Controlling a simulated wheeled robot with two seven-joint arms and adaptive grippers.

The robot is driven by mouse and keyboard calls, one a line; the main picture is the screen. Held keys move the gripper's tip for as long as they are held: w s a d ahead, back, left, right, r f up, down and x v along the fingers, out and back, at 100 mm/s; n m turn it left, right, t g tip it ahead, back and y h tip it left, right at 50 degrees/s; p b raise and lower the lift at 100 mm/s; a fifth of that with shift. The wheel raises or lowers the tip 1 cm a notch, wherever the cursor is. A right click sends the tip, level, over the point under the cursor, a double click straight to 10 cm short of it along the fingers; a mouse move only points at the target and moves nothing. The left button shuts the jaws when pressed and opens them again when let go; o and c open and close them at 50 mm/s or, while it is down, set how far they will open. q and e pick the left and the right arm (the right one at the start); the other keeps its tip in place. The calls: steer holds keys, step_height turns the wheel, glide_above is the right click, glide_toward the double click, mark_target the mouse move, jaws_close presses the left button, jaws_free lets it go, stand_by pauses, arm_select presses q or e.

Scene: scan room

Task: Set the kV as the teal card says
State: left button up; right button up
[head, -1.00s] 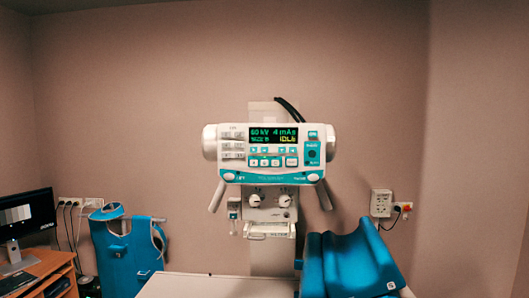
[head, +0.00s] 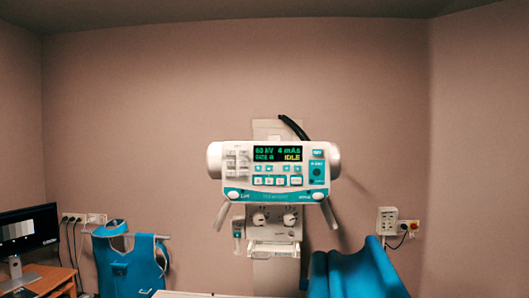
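The x-ray control panel (head: 231,183), white with teal trim, hangs on a column against the back wall, in the middle of the head view. Its dark display (head: 278,154) shows a kV value that looks like 60 or 63, 4 mAs and the word IDLE; the small text is blurred. Teal and white buttons (head: 269,181) sit in rows below the display. I cannot make out a teal card with a kV value. Neither of my grippers is in view.
A white table top (head: 185,295) shows at the bottom edge. A monitor (head: 27,230) is at far left. A wall socket box (head: 387,221) is right of the panel.

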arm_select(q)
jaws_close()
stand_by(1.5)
